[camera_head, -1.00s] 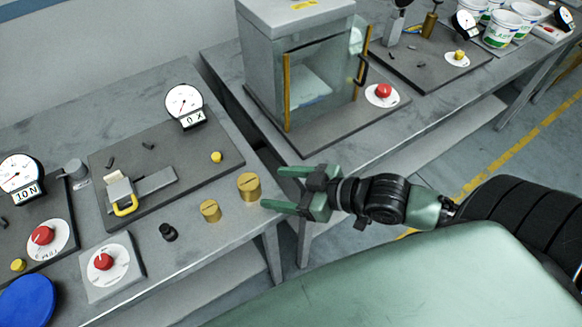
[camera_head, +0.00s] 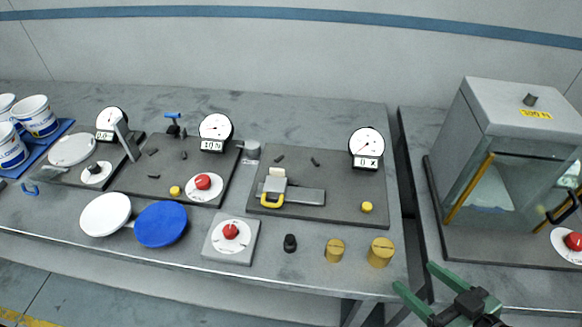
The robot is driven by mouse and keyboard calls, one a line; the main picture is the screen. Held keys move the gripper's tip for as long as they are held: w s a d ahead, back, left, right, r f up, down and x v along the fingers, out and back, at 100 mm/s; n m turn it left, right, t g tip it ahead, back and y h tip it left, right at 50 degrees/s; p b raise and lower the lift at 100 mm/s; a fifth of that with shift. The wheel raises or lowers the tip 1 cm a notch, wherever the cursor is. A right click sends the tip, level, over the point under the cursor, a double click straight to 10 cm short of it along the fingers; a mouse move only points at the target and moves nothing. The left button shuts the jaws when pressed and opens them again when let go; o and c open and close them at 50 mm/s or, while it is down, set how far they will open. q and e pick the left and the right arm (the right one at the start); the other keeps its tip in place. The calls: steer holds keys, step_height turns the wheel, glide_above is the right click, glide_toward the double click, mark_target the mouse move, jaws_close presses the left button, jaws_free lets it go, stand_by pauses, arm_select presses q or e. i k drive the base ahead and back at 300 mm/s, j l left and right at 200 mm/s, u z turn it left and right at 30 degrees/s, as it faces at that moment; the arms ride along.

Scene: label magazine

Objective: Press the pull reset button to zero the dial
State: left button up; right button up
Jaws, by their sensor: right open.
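Several dials stand on dark boards on the grey bench. One dial (camera_head: 215,128) reads "10 N", and a small yellow button (camera_head: 175,191) sits on its board beside a red knob (camera_head: 203,182). Another dial (camera_head: 367,143) shows what looks like "0 X", with a second yellow button (camera_head: 367,207) at the front right of its board. I cannot read a label saying which button is the pull reset. My right gripper (camera_head: 415,276) is open and empty at the bench's front right edge, apart from both buttons. My left gripper is out of view.
Two brass weights (camera_head: 380,252) and a black knob (camera_head: 290,243) stand near the front edge. A red knob on a grey plate (camera_head: 246,254), a blue disc (camera_head: 161,224) and a white disc (camera_head: 105,214) lie further left. A glass-fronted cabinet (camera_head: 503,150) stands right, across a gap.

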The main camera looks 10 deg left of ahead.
mark_target(175, 191)
steer(key=u, duration=1.25)
